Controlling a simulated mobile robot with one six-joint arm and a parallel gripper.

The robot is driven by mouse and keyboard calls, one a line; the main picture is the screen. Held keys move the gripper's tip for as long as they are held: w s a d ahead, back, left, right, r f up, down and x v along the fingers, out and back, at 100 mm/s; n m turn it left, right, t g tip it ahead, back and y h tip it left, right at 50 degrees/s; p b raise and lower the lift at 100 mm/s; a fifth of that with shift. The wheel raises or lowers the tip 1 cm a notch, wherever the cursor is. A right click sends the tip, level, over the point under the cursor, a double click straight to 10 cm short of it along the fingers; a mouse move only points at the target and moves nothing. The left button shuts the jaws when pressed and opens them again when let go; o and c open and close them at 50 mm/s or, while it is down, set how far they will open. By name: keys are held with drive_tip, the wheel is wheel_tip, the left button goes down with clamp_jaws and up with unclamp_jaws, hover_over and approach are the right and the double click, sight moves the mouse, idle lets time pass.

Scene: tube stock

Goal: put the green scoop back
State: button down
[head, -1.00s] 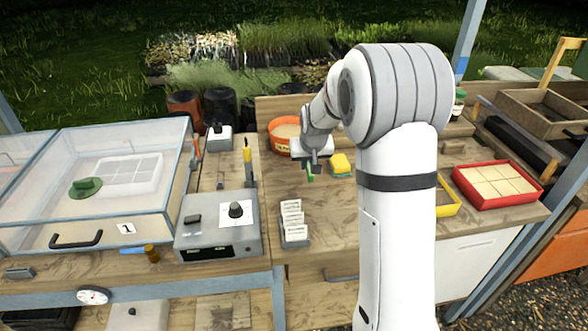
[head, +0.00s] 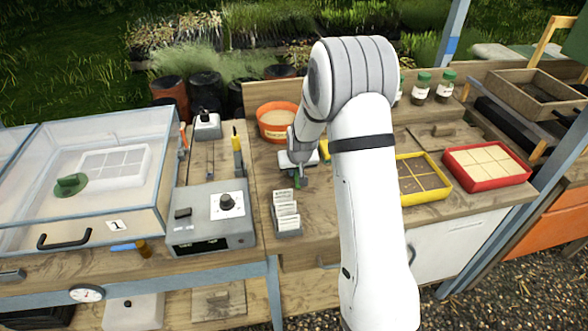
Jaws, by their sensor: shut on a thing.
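My gripper (head: 299,170) is shut on the green scoop (head: 297,182), of which only a small green part shows below the jaws. They are above the wooden bench, just in front of the orange tub (head: 275,137). The tub holds a tan material and has a label on its front, too small to read surely. I cannot tell how far the scoop is above the bench. My arm covers the bench right of the gripper.
A rack of white cards (head: 287,230) stands in front of the gripper. A grey device with a knob (head: 211,235) is to the left. Yellow (head: 447,187) and red (head: 527,178) trays stand right of my arm. Several green-capped jars (head: 422,88) stand behind.

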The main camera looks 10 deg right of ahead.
drive_tip(key=shift+r, duration=0.1)
drive_tip(key=shift+f, duration=0.2)
drive_tip(key=c, duration=1.4)
unclamp_jaws()
drive_tip(key=shift+r, duration=0.1)
drive_tip(key=shift+c, duration=0.2)
drive_tip(key=shift+r, duration=0.1)
drive_tip(key=b+v, duration=0.1)
drive_tip(key=v, duration=1.1)
drive_tip(key=s+r+g, duration=0.1)
drive_tip(key=s+r, duration=0.3)
drive_tip(key=s, duration=1.1)
drive_tip(key=s+r+g, duration=0.1)
drive_tip(key=s+r, duration=0.3)
drive_tip(key=s, duration=1.1)
drive_tip(key=shift+a+r, duration=0.1)
